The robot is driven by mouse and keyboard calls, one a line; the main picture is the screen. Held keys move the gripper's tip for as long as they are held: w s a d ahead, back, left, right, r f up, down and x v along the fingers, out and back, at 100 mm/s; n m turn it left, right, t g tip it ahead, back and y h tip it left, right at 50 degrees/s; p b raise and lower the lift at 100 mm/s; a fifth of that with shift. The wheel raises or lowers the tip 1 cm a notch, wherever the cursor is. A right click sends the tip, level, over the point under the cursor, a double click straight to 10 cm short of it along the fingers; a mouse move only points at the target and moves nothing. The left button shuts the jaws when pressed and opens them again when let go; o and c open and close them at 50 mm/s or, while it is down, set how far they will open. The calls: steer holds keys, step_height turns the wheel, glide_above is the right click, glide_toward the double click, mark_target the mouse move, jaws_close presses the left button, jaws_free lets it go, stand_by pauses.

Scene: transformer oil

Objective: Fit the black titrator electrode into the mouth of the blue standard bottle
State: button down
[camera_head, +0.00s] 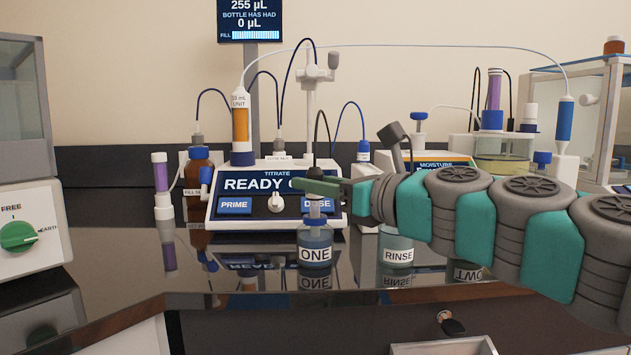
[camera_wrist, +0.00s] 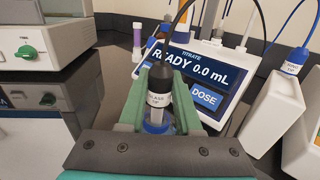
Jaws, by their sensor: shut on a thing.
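My gripper (camera_head: 320,187) is shut on the black electrode (camera_wrist: 159,79), which has a white label and a cable rising from its top. In the wrist view the electrode stands roughly upright between the green fingers (camera_wrist: 157,105). The bottle labelled ONE (camera_head: 315,254), with a blue collar, stands on the glossy dark bench directly below my gripper. Its blue rim (camera_wrist: 158,127) shows under the electrode in the wrist view. The electrode's lower end is close over or at the mouth; I cannot tell whether it is inside.
The titrator (camera_head: 272,190) with its READY screen stands just behind. The RINSE bottle (camera_head: 398,253) is to the right, under my arm. The bench in front of bottle ONE is clear.

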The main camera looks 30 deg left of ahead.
steer(key=shift+f, duration=0.3)
steer(key=c, duration=0.5)
jaws_free()
steer(key=shift+d, duration=0.1)
steer(key=v, duration=0.7)
steer(key=shift+s+d, duration=0.1)
steer(key=shift+d, duration=0.25)
